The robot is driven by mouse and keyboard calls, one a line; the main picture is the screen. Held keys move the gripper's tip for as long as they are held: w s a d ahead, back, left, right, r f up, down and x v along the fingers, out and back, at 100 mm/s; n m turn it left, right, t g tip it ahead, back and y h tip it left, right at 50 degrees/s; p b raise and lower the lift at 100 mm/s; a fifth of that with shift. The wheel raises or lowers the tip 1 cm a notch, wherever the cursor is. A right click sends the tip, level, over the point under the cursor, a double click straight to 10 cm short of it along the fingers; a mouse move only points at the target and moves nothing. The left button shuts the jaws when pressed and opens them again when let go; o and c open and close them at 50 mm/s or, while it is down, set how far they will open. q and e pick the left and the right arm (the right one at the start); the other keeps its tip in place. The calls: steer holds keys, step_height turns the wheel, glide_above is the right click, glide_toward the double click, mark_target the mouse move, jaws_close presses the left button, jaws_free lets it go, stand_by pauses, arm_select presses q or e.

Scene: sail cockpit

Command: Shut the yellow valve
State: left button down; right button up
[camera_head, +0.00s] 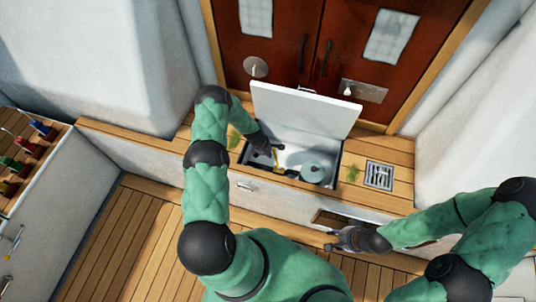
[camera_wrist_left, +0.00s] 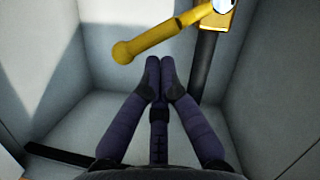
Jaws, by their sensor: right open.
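The yellow valve handle (camera_head: 275,157) is inside an open white locker (camera_head: 293,158). In the left wrist view the yellow handle (camera_wrist_left: 155,40) slants from a rounded end at left up to a yellow body on a dark vertical pipe (camera_wrist_left: 205,65). My left gripper (camera_wrist_left: 160,62) has its fingertips together with nothing seen between them, just below the handle and apart from it in the picture. In the head view my left gripper (camera_head: 266,147) reaches into the locker beside the valve. My right gripper (camera_head: 335,239) is open and empty by the front opening.
The locker's white lid (camera_head: 305,108) stands raised behind it. A round pale-teal object (camera_head: 313,172) sits in the locker's right side. A grey grate (camera_head: 379,175) lies to the right. A rack with coloured handles (camera_head: 28,150) is at far left. Brown doors (camera_head: 300,45) stand behind.

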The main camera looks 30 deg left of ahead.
arm_select(q)
steer(key=shift+w+d+m, duration=0.1)
steer(key=shift+w+m, duration=0.15)
steer(key=shift+m, duration=0.05)
steer(key=shift+w+d+m+b, duration=0.1)
steer(key=shift+w+m+b, duration=0.15)
steer(key=shift+b, duration=0.3)
steer(key=m+b, duration=0.1)
steer(key=w+d+m+b, duration=0.1)
steer(key=shift+w+f+m+g+h+b, duration=0.15)
steer(key=shift+m+g+h+b, duration=0.15)
steer(key=shift+g, duration=0.1)
steer(key=shift+w+d+m+g+b, duration=0.2)
steer(key=shift+w+d+m+b, duration=0.15)
steer(key=shift+m+b, duration=0.3)
steer(key=shift+w+d+m+g+b, duration=0.2)
steer(key=shift+w+d+m+b, duration=0.1)
steer(key=shift+m+b, duration=0.35)
steer(key=s+a+r+p, duration=0.1)
steer(key=a+r+p, duration=0.3)
steer(key=r, duration=0.6)
steer(key=a, duration=0.2)
steer(key=shift+s+a+r, duration=0.25)
steer(key=shift+s+a, duration=0.05)
